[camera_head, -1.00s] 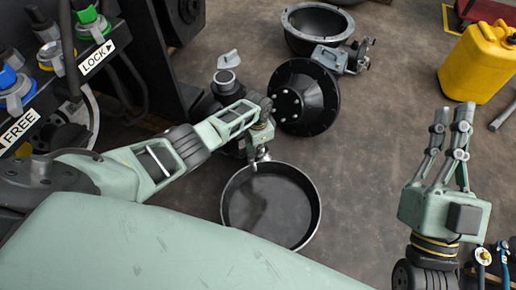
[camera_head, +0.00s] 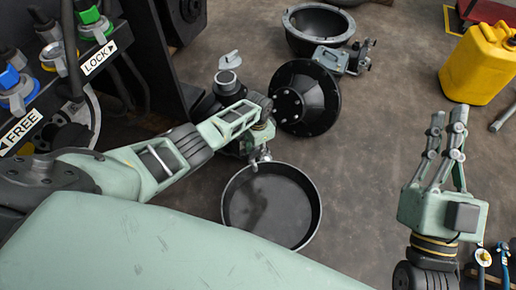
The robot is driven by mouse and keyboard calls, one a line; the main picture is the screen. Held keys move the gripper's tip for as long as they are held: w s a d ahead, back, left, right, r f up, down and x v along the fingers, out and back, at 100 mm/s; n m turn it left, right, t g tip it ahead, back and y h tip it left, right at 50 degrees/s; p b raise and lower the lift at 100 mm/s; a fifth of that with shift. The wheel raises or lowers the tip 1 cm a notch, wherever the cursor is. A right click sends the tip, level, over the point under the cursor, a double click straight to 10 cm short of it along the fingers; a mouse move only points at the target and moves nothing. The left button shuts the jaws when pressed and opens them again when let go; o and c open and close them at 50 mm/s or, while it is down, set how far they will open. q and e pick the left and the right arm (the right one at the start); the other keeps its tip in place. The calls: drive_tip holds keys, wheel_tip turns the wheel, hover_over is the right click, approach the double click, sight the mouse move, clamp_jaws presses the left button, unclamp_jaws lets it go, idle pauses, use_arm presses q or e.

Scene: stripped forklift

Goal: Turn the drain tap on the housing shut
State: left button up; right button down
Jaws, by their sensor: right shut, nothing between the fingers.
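The black housing (camera_head: 306,100) with its round bolted flange lies on the floor in the upper middle. My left arm reaches across from the left, and my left gripper (camera_head: 261,157) points down beside the housing's lower left, over the rim of a round black pan (camera_head: 313,232). The drain tap is not clearly visible; the gripper and arm cover that area. Small silvery parts show at the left gripper's tip, but I cannot tell whether they are fingers or tap. My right gripper (camera_head: 447,112) is shut and empty, pointing up at the right, well away from the housing.
A black bowl-shaped casing (camera_head: 318,28) and a grey bracket part (camera_head: 330,60) lie behind the housing. A yellow jerrycan (camera_head: 478,65) stands at upper right. A panel with FREE and LOCK labels (camera_head: 98,58) is at left. Floor between the pan and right gripper is clear.

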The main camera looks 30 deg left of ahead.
use_arm(q)
drive_tip(key=shift+r, duration=0.15)
wheel_tip(320, 180, up, 12)
idle(0.7)
idle(0.4)
